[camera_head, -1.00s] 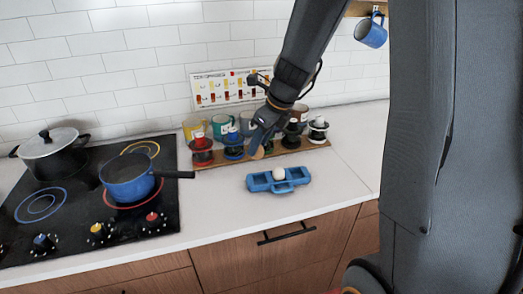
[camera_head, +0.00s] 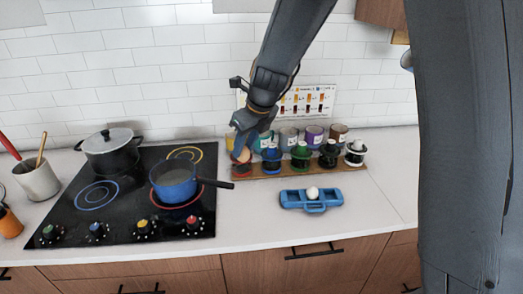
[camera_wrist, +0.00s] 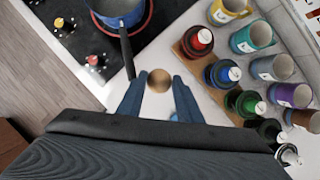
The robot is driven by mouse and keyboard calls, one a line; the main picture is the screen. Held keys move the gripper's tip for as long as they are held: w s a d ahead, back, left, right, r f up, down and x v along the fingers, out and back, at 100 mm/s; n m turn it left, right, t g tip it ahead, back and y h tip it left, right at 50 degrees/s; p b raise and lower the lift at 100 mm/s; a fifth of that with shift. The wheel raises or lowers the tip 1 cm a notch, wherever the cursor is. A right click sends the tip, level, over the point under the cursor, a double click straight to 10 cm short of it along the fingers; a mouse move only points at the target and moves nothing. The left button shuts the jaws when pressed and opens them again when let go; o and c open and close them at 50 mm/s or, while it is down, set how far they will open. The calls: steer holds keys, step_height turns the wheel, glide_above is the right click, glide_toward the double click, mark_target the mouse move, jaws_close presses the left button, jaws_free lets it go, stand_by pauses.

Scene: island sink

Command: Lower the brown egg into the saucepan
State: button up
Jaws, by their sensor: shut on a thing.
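My gripper (camera_wrist: 158,88) is shut on the brown egg (camera_wrist: 159,80), which sits between the two blue fingertips in the wrist view. In the head view the brown egg (camera_head: 242,156) hangs below the gripper (camera_head: 241,148), in front of the left end of the wooden rack. The blue saucepan (camera_head: 174,185) stands on the hob inside a red ring, left of the gripper, its dark handle pointing right. It also shows at the top of the wrist view (camera_wrist: 120,12). The egg is held apart from the saucepan.
A blue egg tray (camera_head: 315,207) with a white egg (camera_head: 312,193) sits on the counter. The wooden rack (camera_head: 300,170) holds several coloured-based items, with mugs behind. A black lidded pot (camera_head: 109,155) and a utensil crock (camera_head: 37,180) stand further left.

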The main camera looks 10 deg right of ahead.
steer(key=w+a, duration=0.2)
steer(key=a, duration=1)
steer(key=w+a, duration=0.2)
steer(key=a, duration=1)
steer(key=shift+a, duration=0.15)
steer(key=shift+w+a, duration=0.15)
steer(key=shift+w, duration=0.1)
steer(key=shift+f, duration=0.1)
step_height(320, 180, down, 11)
steer(key=b, duration=0.2)
steer(key=shift+r, duration=0.2)
stand_by(1.4)
steer(key=shift+f+b, duration=0.55)
steer(key=shift+f, duration=1)
stand_by(1.3)
